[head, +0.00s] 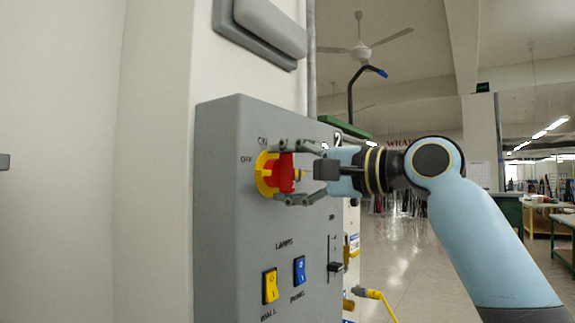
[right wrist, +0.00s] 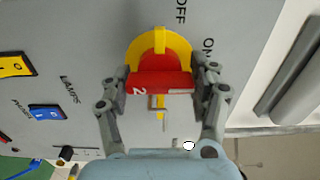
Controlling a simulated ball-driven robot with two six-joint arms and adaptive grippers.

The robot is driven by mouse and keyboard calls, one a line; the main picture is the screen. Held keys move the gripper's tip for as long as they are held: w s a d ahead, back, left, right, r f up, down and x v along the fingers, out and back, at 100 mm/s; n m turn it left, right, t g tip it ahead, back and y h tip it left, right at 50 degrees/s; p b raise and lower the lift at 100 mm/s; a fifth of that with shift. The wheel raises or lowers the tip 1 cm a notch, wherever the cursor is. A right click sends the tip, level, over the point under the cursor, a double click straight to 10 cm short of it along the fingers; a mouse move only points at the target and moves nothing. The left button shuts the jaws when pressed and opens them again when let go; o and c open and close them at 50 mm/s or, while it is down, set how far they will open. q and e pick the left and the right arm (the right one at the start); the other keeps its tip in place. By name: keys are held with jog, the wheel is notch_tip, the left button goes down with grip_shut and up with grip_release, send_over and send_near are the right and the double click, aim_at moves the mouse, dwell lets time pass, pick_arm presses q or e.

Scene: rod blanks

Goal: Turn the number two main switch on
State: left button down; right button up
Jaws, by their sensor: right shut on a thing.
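The number two main switch (head: 280,172) is a red rotary handle on a yellow round plate, on the grey panel (head: 225,215). "OFF" is printed to its left in the head view. My right gripper (head: 287,172) is shut on the red handle, one finger above it and one below. In the right wrist view the handle (right wrist: 160,84) carries a "2" and sits between the two fingers (right wrist: 162,88). "OFF" and "ON" labels show beside the yellow plate (right wrist: 160,42). Part of the label above the switch is hidden by the gripper. My left gripper is not in view.
Below the switch are a yellow lamp rocker (head: 270,286), a blue lamp rocker (head: 299,270) and a black slider (head: 335,267). A yellow plug and cable (head: 372,294) stick out at the panel's right side. A grey box (head: 262,25) hangs above.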

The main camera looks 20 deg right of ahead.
jog(key=shift+m+p, duration=0.3)
jog(key=shift+p, duration=0.05)
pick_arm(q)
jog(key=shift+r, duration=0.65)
pick_arm(e)
jog(key=shift+f, duration=0.1)
jog(key=o, duration=1.7)
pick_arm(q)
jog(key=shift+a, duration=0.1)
pick_arm(e)
jog(key=shift+s+d, duration=0.15)
jog(key=v, duration=1.1)
jog(key=shift+s+d, duration=0.2)
